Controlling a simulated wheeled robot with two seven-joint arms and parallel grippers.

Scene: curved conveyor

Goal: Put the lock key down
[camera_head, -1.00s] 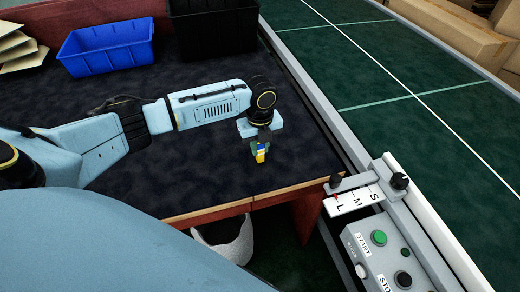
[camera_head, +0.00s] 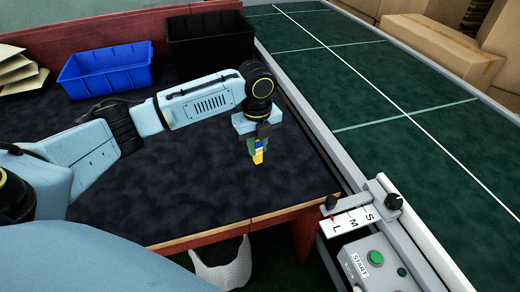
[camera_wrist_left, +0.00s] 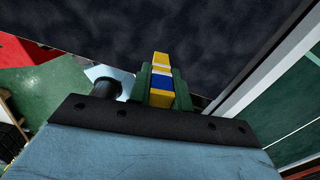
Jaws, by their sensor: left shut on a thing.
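The lock key (camera_head: 258,157) is a small yellow piece with a blue and white band. My left gripper (camera_head: 257,149) is shut on it, and the key points down from the fingertips above the dark table (camera_head: 190,200). In the left wrist view the key (camera_wrist_left: 160,64) sits between the two green fingers of the left gripper (camera_wrist_left: 160,88), its yellow end sticking out past them. I cannot tell whether its tip touches the table. My right gripper is not in view.
A blue bin (camera_head: 105,72) and a black bin (camera_head: 210,38) stand at the table's back. The green conveyor (camera_head: 400,95) runs along the right. A control box (camera_head: 378,262) and an S-M-L slider (camera_head: 352,220) are at the front right. The table's middle is clear.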

